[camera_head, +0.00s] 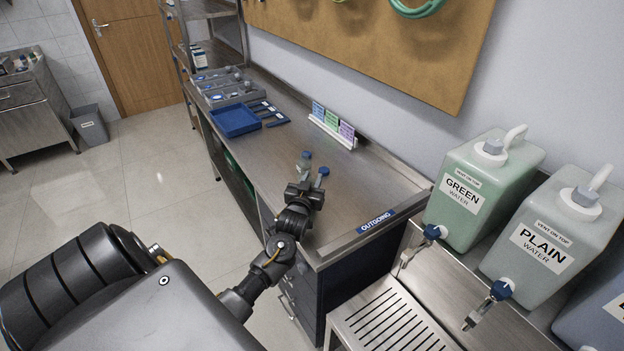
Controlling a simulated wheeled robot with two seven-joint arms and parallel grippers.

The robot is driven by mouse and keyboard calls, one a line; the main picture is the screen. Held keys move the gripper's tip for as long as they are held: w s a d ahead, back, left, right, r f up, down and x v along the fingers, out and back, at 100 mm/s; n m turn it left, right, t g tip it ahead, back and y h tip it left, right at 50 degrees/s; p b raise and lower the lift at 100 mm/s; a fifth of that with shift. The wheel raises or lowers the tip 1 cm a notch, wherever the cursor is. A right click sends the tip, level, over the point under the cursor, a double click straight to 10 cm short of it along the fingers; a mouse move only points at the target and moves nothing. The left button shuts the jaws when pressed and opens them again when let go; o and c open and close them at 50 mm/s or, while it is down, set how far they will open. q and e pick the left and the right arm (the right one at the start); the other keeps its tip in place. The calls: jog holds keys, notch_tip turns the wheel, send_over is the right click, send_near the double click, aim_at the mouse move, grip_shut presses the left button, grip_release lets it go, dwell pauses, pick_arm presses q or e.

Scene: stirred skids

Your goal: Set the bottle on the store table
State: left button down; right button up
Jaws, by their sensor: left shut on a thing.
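My left gripper (304,190) is over the near part of the long steel bench (345,188) and is shut on a small bottle. Two small blue-capped bottles show close together at its fingers: one bottle (305,161) just beyond the fingertips, and another (321,176) at their right side. The gripper hides their lower parts, and I cannot tell for sure which of the two is held. No table in view carries a readable store label. My right gripper is not in view.
The bench bears an OUTGOING label (378,222), a blue tray (235,120), grey bins and a colored card holder (332,128). Green (480,190) and plain (550,235) water tanks stand right, beside a slatted drain (395,322). A steel cabinet (38,108) and open floor lie left.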

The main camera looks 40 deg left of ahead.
pick_arm(q)
jog(key=shift+f, duration=0.1)
jog(key=c, duration=1.5)
grip_release()
jog(key=o, duration=0.4)
jog(key=b+v, duration=0.2)
jog(key=v, duration=1)
